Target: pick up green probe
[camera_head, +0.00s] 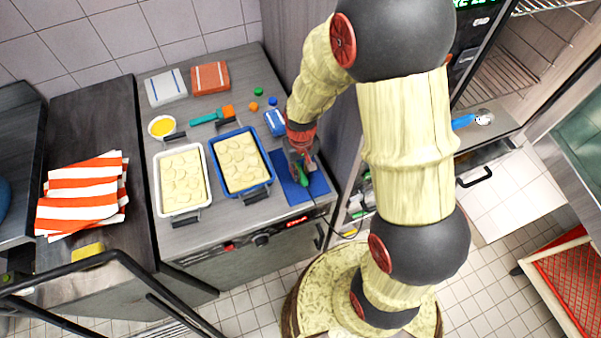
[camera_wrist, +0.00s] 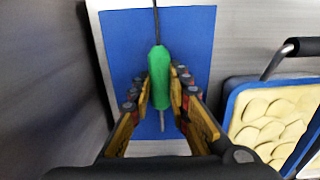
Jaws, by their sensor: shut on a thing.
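The green probe (camera_wrist: 159,80) lies between the fingers of my gripper (camera_wrist: 160,92) in the wrist view. It has a dark cable at its far end and a thin metal tip toward the palm. My gripper is shut on its green handle, one finger on each side. The blue mat (camera_wrist: 199,40) is behind the probe; whether the probe still touches it I cannot tell. In the head view my gripper (camera_head: 301,165) is over the blue mat (camera_head: 316,187) at the counter's right end, and the green probe (camera_head: 303,178) shows beneath it.
A blue-rimmed pan (camera_head: 266,178) of pale slices stands just left of the mat, and a white pan (camera_head: 160,203) farther left. A blue item (camera_head: 274,122) lies behind. The cable (camera_head: 346,236) hangs over the front edge.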

